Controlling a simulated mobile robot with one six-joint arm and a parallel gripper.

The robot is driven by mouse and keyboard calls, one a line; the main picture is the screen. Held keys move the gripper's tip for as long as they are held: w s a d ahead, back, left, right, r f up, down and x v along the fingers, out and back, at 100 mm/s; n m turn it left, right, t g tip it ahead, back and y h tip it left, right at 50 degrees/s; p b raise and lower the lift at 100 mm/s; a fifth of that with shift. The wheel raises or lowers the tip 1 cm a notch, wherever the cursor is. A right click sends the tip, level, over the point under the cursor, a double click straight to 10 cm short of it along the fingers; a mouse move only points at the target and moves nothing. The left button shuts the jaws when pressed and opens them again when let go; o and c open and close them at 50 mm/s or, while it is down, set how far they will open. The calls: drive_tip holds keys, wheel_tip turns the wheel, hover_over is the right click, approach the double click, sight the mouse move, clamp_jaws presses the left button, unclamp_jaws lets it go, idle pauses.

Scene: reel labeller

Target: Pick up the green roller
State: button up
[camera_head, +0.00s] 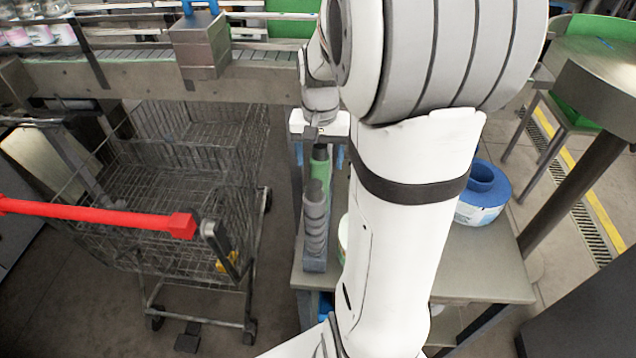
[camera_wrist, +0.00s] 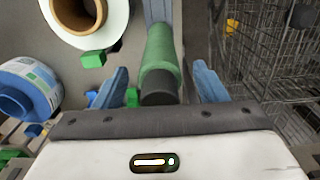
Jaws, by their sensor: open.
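The green roller (camera_wrist: 160,58) shows in the wrist view between my gripper's two blue fingers, with its dark grey end towards my palm. My gripper (camera_wrist: 160,84) is open, with a gap on each side of the roller. In the head view the green roller (camera_head: 319,168) is beside the table's left edge, just below my gripper (camera_head: 319,140). My arm hides much of the table there. A grey ribbed piece (camera_head: 315,215) lies in front of the roller.
A wire shopping cart (camera_head: 185,190) with a red handle stands left of the table (camera_head: 480,265). A blue reel (camera_head: 487,192) sits on the table's right side. The wrist view shows a white reel (camera_wrist: 112,22) and small green blocks (camera_wrist: 93,60). A conveyor (camera_head: 130,78) runs behind.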

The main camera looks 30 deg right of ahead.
drive_tip(key=shift+f, duration=0.1)
drive_tip(key=shift+c, duration=0.2)
drive_tip(key=shift+w, duration=0.1)
clamp_jaws()
idle(0.4)
